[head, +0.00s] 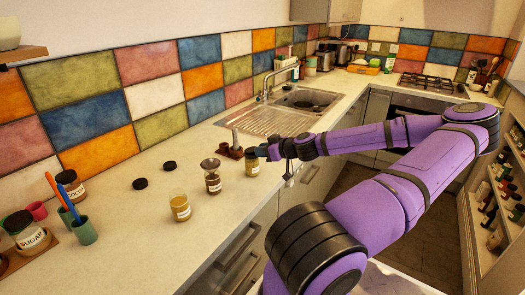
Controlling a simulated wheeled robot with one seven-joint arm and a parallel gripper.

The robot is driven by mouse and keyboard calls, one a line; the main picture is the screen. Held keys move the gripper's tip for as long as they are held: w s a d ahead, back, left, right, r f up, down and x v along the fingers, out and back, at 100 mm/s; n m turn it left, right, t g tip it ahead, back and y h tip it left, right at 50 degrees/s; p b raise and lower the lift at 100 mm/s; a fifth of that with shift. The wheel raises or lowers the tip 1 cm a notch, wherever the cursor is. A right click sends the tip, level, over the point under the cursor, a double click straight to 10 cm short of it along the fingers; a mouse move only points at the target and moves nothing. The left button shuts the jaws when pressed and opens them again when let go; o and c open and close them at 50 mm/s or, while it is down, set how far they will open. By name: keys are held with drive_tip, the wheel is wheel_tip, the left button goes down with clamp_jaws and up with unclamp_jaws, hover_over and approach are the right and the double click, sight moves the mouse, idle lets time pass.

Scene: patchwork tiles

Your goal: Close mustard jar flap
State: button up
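A small jar (252,167) with yellowish contents stands near the counter's front edge, left of the sink. My gripper (264,152) is at the top of this jar, at its right side, and covers its rim. Whether a flap is there, and how it stands, is hidden. Another jar (180,208) with pale yellow contents and a label stands further left. I cannot read either label, so I cannot tell which is the mustard jar. The gripper's fingers are too small and dark to tell open from shut.
A dark jar (213,181) with a wide top stands between the two. Two black discs (140,184) (170,166) lie behind. A reddish-brown holder (232,152) stands close to my gripper. A sugar jar (27,234) and a green cup (85,231) are at left. The sink (305,100) lies beyond.

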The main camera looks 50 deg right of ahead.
drive_tip(key=o, duration=0.4)
drive_tip(key=shift+c, duration=0.2)
drive_tip(key=a+v, duration=0.1)
drive_tip(key=v, duration=0.9)
drive_tip(key=shift+s+d+r, duration=0.2)
drive_tip(key=shift+s+d, duration=0.15)
drive_tip(key=shift+d, duration=0.15)
drive_tip(key=shift+c, duration=0.4)
